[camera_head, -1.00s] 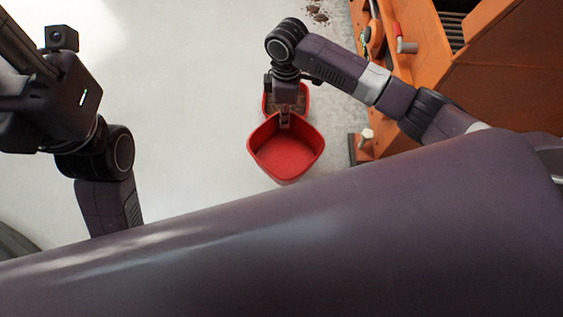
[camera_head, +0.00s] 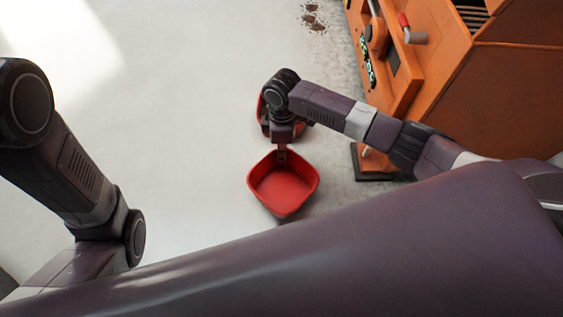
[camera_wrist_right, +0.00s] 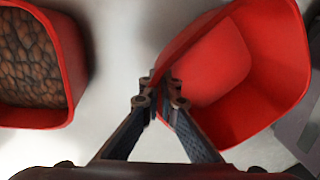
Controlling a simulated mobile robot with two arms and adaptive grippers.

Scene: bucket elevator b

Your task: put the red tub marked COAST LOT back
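An empty red tub (camera_head: 283,190) hangs from my right gripper (camera_head: 282,153) in the head view. In the right wrist view, my right gripper (camera_wrist_right: 160,98) is shut on the wall of this tub (camera_wrist_right: 262,55), which opens up on the right and looks tilted there. A second red tub (camera_head: 262,108) stands beyond it in the head view, partly hidden behind my right wrist. In the right wrist view this second tub (camera_wrist_right: 75,65) is on the left, filled with brown lumps. No marking is readable on either tub. My left gripper is out of the picture.
An orange machine (camera_head: 500,95) with a red-handled lever (camera_head: 404,22) stands at the right, its dark foot (camera_head: 375,172) near my right arm. Brown spill (camera_head: 313,17) lies on the floor at the top. The pale floor (camera_head: 180,100) left of the tubs is clear.

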